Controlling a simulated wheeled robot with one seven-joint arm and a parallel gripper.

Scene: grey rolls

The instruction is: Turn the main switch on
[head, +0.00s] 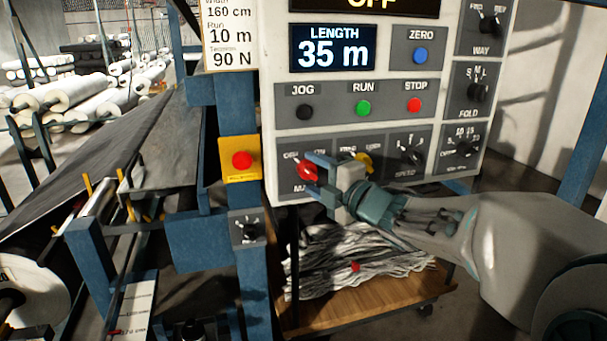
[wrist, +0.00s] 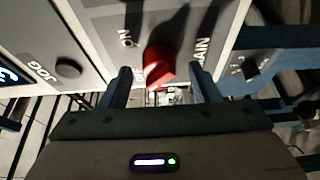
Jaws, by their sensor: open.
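The main switch is a red rotary knob (head: 305,174) at the lower left of the grey control panel (head: 365,192). In the wrist view the red knob (wrist: 158,67) shows between the fingertips, with "MAIN" and "ON" lettering beside it. My gripper (head: 315,174) is open in front of the knob, one finger above and one below in the head view. In the wrist view my gripper (wrist: 164,76) has a finger on each side of the knob, with visible gaps. The top display (head: 370,4) reads "OFF". The knob's pointer is hard to make out.
A yellow knob (head: 363,163) and a black speed dial (head: 412,156) sit right of the main switch. JOG (head: 305,112), RUN (head: 363,108) and STOP (head: 414,105) buttons are above. A red emergency button (head: 242,160) is to the left. A wooden cart (head: 360,305) stands below.

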